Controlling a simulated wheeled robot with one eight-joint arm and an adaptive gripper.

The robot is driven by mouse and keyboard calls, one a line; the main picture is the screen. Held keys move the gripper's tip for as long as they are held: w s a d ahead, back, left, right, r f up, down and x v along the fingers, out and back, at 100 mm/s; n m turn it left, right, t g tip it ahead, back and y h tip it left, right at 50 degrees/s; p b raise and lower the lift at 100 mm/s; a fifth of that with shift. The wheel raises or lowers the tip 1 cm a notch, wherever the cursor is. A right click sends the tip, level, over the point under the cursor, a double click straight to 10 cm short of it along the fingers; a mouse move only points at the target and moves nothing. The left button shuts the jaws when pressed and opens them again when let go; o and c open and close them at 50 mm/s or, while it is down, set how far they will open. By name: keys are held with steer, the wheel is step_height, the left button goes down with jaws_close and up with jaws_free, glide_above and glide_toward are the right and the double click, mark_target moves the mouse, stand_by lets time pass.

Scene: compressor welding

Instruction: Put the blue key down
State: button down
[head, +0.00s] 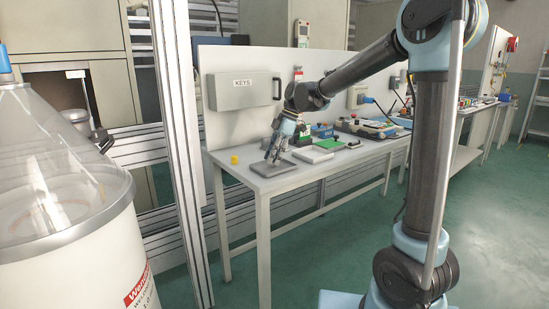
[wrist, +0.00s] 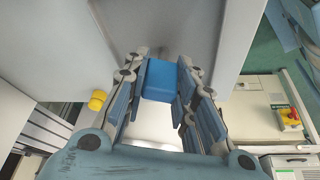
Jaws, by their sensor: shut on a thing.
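My gripper (head: 273,156) is low over the left end of the workbench (head: 232,168), at a flat grey tray (head: 285,168). In the wrist view my gripper (wrist: 161,76) is shut on the blue key (wrist: 159,82), which shows as a blue block between the fingertips. In the head view the key is too small to make out. I cannot tell whether it touches the tray.
A small yellow piece (head: 234,159) stands left of the tray; it also shows in the wrist view (wrist: 97,100). A white pad (head: 313,155), a green board (head: 334,144) and other equipment lie to the right. A grey KEYS box (head: 244,90) hangs behind.

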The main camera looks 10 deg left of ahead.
steer(key=c, duration=1.3)
jaws_free()
steer(key=shift+f, duration=0.1)
steer(key=v, duration=1.2)
